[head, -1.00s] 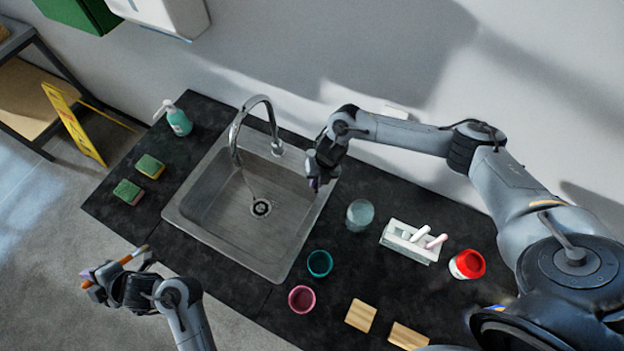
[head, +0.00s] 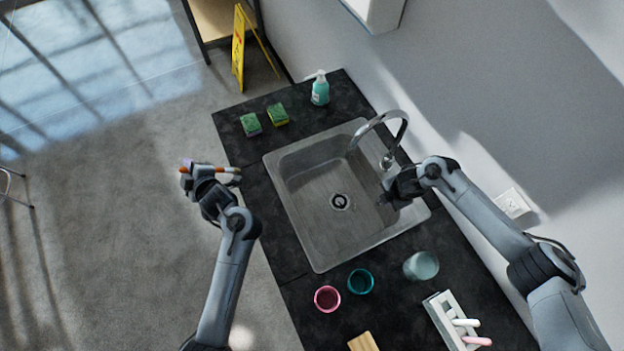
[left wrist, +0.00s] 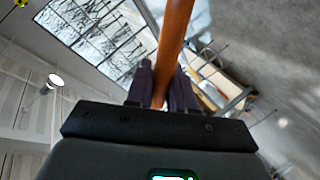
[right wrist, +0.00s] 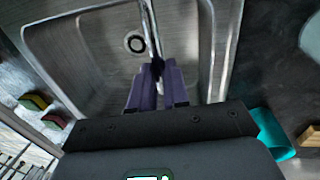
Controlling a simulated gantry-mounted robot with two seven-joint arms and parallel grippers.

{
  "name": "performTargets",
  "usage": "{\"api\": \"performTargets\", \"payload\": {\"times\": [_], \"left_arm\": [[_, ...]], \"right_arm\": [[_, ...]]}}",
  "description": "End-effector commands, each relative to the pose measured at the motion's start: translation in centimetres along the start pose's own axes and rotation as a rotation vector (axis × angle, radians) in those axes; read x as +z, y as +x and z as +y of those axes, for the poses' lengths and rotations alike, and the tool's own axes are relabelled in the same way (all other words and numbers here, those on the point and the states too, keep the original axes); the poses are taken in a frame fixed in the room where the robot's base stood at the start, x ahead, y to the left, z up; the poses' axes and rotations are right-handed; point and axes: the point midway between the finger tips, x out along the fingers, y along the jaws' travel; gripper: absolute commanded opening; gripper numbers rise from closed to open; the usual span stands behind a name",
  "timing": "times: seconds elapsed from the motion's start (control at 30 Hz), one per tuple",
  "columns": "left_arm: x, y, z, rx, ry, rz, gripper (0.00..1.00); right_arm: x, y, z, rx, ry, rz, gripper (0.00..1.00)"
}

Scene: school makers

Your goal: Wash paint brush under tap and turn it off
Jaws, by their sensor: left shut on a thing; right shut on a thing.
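My left gripper (head: 197,168) is shut on the paint brush (head: 225,170), off the counter's front edge, above the floor. The brush's orange-brown handle (left wrist: 175,40) stands between the fingers in the left wrist view; its bristles are not clear. The chrome tap (head: 392,120) arches over the steel sink (head: 310,220). My right gripper (head: 390,200) is shut beside the tap's base. Its closed fingers (right wrist: 157,80) touch or overlap a thin metal part of the tap in the right wrist view; the part gripped is mostly hidden. I make out no water stream.
Two sponges (head: 250,124) and a soap bottle (head: 320,90) stand beyond the sink. A pink cup (head: 327,299), a teal cup (head: 360,281), a glass jar (head: 421,266) and a white holder (head: 445,318) stand on its near side. The floor (head: 110,240) at left is clear.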

Motion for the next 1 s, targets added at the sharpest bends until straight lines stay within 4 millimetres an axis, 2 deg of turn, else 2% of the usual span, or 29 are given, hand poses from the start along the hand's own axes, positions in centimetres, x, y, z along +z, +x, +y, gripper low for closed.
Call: {"api": "performTargets", "payload": {"times": [0.57,0.6,0.73,1.0], "left_arm": [[-0.10,-0.06,0.11,0.000,0.000,0.000,0.05],[-0.10,-0.06,0.11,0.000,0.000,0.000,0.05],[-0.10,-0.06,0.11,0.000,0.000,0.000,0.05],[-0.11,-0.06,0.12,0.000,0.000,0.000,0.05]], "right_arm": [[0.04,0.04,0.61,0.004,0.042,-0.008,0.00],[0.04,0.04,0.61,0.004,0.042,-0.008,0.21],[0.03,0.05,0.57,0.003,0.040,-0.008,0.41],[0.01,0.04,0.51,0.002,0.038,-0.008,0.41]]}}
